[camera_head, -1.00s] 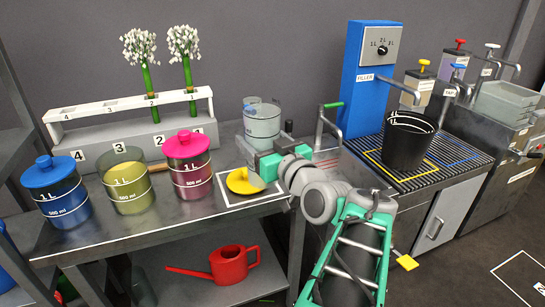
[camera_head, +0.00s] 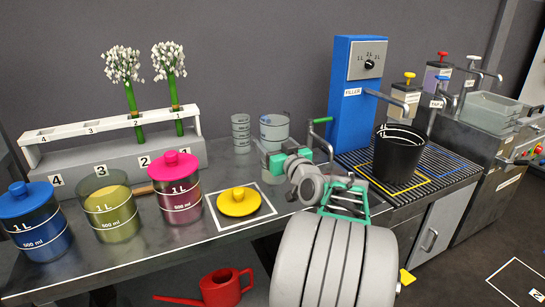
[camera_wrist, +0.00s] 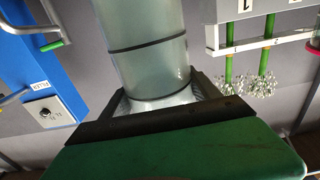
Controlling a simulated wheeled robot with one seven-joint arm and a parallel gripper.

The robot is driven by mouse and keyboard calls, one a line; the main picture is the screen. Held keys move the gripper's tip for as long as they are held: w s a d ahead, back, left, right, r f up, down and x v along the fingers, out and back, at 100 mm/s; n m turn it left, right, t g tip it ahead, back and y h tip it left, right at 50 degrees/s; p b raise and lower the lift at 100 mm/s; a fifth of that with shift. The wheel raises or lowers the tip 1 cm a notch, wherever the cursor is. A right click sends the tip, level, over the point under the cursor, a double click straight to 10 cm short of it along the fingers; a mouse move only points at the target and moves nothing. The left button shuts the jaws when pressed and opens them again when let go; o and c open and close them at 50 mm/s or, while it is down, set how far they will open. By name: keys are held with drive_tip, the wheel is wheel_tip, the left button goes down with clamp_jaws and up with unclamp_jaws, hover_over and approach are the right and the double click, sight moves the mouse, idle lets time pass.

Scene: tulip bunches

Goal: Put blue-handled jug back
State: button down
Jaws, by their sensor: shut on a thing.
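A clear jug (camera_head: 274,132) with dark level lines is at the back of the bench, left of the blue filler. My gripper (camera_head: 277,165) is at its lower part, with the green and grey wrist to its right. In the wrist view my dark fingers (camera_wrist: 160,108) are shut around the clear banded jug wall (camera_wrist: 148,55). No blue handle can be made out now. I cannot tell whether the jug's base touches the bench.
A smaller clear beaker (camera_head: 241,134) stands left of the jug. A yellow lid (camera_head: 239,202) lies in a white-outlined square in front. Lidded pink (camera_head: 181,195) and blue (camera_head: 33,225) jars and an open yellow jar (camera_head: 108,212) stand left. A black bucket (camera_head: 398,155) stands right, under the filler (camera_head: 352,85).

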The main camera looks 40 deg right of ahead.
drive_tip(key=shift+w+d+f+b, duration=0.15)
drive_tip(key=shift+f+b, duration=0.2)
drive_tip(key=shift+f, duration=1.3)
drive_tip(key=shift+f, duration=0.2)
drive_tip(key=shift+c, duration=0.8)
unclamp_jaws()
drive_tip(key=shift+r, duration=0.2)
drive_tip(key=v, duration=1.2)
drive_tip(key=shift+f, duration=0.1)
